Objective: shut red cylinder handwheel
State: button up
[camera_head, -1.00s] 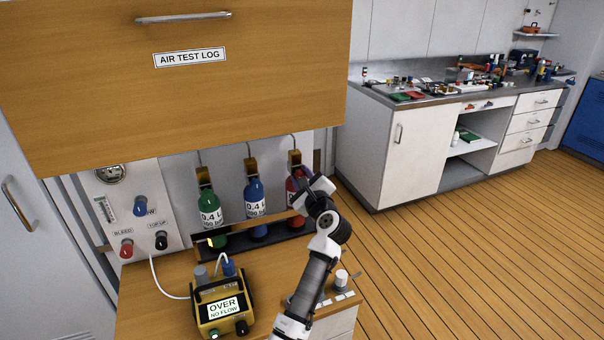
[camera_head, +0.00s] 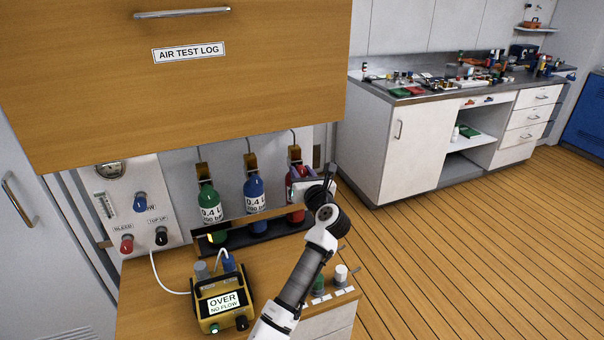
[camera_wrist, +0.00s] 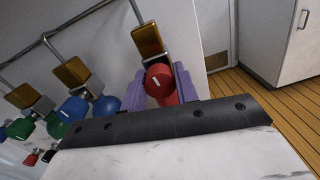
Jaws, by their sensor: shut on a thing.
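The red cylinder (camera_head: 292,184) stands at the right end of the row of cylinders, partly hidden behind my gripper (camera_head: 303,172). In the wrist view its red round handwheel (camera_wrist: 158,79), with a pale mark on its face, sits between the two purple fingers of my gripper (camera_wrist: 161,76). The fingers are shut on the handwheel from its left and right sides. A brass block (camera_wrist: 148,40) on a pipe is just above it. Most of the red cylinder's body is hidden in the wrist view.
Blue (camera_head: 254,192) and green (camera_head: 208,204) cylinders stand left of the red one in a dark rack. A wooden cabinet (camera_head: 240,100) overhangs them. A yellow meter (camera_head: 222,302) reading OVER, NO FLOW sits on the bench in front. Open floor lies to the right.

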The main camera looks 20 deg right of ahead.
jog(key=shift+f+m, duration=0.2)
jog(key=shift+m, duration=0.4)
jog(key=o, duration=0.7)
jog(key=shift+o, duration=1.3)
jog(key=shift+r, duration=0.1)
jog(key=shift+s, duration=0.1)
jog(key=s+b, duration=0.4)
jog(key=s, duration=0.9)
jog(key=shift+s, duration=0.35)
